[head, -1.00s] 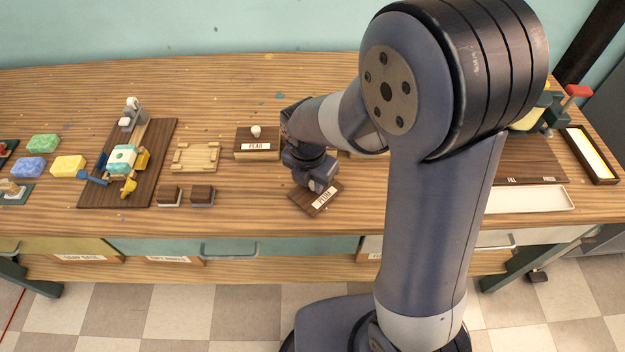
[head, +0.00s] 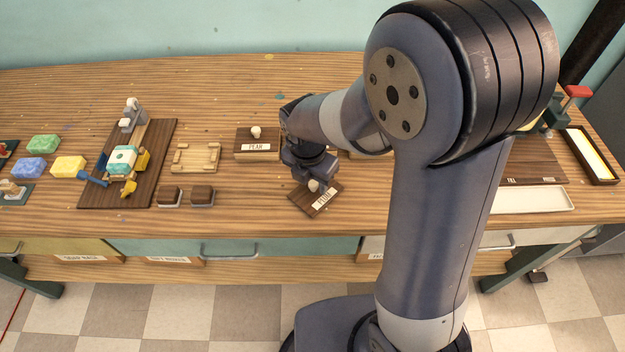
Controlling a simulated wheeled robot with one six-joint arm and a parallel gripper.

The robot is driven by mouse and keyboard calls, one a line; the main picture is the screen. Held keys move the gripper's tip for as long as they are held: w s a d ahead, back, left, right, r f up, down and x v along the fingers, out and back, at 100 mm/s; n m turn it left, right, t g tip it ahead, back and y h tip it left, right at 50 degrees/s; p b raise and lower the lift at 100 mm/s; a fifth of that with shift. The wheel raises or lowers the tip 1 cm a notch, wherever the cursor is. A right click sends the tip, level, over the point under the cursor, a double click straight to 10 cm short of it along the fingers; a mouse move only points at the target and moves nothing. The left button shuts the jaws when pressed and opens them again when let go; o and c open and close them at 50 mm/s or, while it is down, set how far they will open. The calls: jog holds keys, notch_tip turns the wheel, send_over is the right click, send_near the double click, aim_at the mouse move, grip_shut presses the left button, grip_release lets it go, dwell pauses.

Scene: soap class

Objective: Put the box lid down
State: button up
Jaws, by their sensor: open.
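The box lid (head: 322,204) is a dark brown board with a white label and a pale knob. It lies tilted in angle to the table edges, near the bench's front edge, and looks flat on the wood. My gripper (head: 311,180) is open just above and behind the knob, which shows clear of the fingers. The arm hides part of the jaws and whatever is behind them. Another box with a PEAR label (head: 256,147) and a pale knob stands to the left and behind.
A small wooden tray (head: 195,158) and two dark brushes (head: 186,195) lie left on the bench (head: 240,210). A dark board (head: 150,185) holds a clamp-like fixture. Coloured soap blocks (head: 68,166) lie farther left.

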aim_at(309, 195)
notch_tip(309, 195, up, 11)
jog(key=s, duration=0.1)
jog(key=shift+a+p, duration=0.4)
jog(key=shift+a, duration=0.05)
jog(key=f, duration=0.7)
jog(key=w+d+f+b, duration=0.1)
jog(key=f, duration=0.3)
jog(key=shift+f, duration=0.35)
jog(key=shift+w+r, duration=0.1)
jog(key=shift+r, duration=1.45)
